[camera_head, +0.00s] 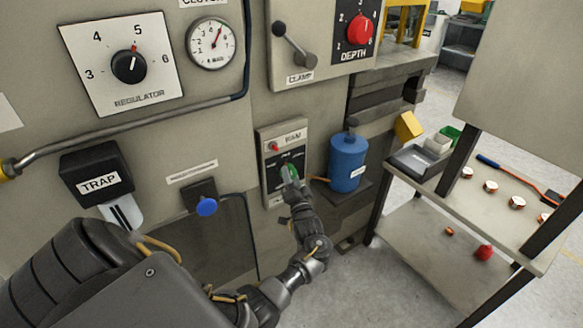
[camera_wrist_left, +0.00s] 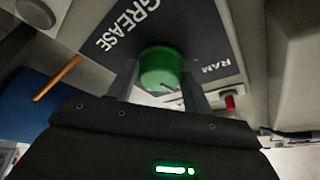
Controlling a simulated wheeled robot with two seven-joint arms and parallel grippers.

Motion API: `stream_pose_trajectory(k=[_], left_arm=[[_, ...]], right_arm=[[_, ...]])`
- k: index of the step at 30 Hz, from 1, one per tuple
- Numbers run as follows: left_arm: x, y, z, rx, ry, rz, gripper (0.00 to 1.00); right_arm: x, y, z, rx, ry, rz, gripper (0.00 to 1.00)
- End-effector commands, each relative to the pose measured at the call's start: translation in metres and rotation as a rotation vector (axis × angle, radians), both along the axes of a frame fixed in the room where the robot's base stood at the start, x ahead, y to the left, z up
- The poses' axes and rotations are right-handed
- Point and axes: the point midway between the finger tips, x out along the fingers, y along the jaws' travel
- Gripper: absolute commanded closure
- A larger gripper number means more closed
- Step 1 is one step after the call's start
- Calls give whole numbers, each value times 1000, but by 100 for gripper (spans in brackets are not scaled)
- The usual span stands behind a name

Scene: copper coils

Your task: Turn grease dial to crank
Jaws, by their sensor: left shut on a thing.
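The green grease dial (camera_head: 289,170) sits on a dark plate on the machine's front. My left gripper (camera_head: 292,183) reaches it from below and covers part of it. In the left wrist view the dial (camera_wrist_left: 161,68) is between the two fingers of my left gripper (camera_wrist_left: 161,84), which is shut on it. A small dark mark shows on the knob's edge. The dark plate (camera_wrist_left: 100,58) reads GREASE on one side and RAM on the other. The small position labels around the dial are too small to read. My right gripper is not in view.
A blue canister (camera_head: 348,163) stands just right of the dial. A red RAM button (camera_head: 274,147) is just above it. A blue knob (camera_head: 206,207) and the TRAP box (camera_head: 95,175) are to the left. A table (camera_head: 430,212) with copper coils stands at right.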

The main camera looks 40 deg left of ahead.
Motion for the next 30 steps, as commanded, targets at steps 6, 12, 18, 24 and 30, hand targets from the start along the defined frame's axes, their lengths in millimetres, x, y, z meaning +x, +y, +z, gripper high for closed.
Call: stream_pose_trajectory(k=[6,12,18,24,30], left_arm=[[-1,0,12,60,201,-1,72],[-1,1,13,116,382,-2,72],[-1,1,13,170,563,-1,72],[0,1,13,225,743,-1,72],[0,1,12,274,903,0,72]], right_arm=[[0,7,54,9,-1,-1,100],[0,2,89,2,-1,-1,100],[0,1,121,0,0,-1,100],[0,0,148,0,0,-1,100],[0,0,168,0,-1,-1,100]])
